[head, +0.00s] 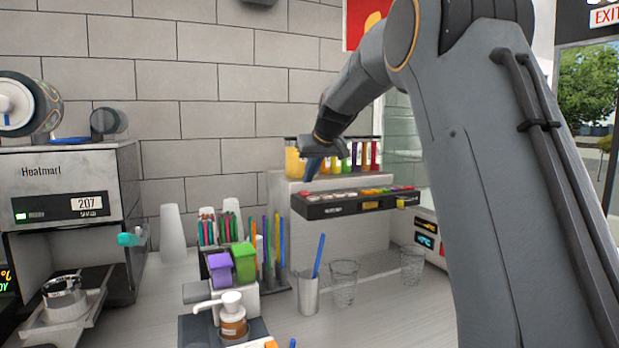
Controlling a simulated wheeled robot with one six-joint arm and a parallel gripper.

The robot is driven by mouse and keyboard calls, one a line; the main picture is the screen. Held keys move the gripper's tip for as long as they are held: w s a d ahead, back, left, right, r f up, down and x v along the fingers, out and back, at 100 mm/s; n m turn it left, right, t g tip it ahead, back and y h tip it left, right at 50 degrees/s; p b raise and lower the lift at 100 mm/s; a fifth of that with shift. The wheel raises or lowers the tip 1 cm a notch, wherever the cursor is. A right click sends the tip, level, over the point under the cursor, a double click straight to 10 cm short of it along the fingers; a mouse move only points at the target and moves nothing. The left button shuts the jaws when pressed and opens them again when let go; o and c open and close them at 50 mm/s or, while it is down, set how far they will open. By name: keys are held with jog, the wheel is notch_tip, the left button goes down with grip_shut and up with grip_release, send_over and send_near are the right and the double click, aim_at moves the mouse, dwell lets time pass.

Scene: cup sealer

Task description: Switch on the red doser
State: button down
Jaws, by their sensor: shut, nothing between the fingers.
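The doser machine (345,208) stands against the back wall, right of centre. Several coloured dosers stand in a row on its top, and a red one (376,155) is at the right end. A black panel (322,209) along its front carries a row of small coloured buttons, with reddish ones toward the right, too small to tell apart surely. My gripper (311,172) is shut and empty. It hangs in front of the left part of the doser row, above the left part of the panel, and hides some dosers. Whether it touches anything cannot be told.
Clear glasses (344,283) and a metal cup with a blue straw (308,292) stand below the panel. A pump bottle (233,316), purple and green boxes and straws are left of it. The Heatmarl sealer (70,190) is far left. My arm covers the right side.

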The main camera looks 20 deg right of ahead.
jog(key=b+v, duration=0.2)
jog(key=v, duration=0.9)
jog(key=shift+s+b, duration=0.3)
jog(key=shift+s, duration=0.2)
jog(key=shift+f, duration=0.1)
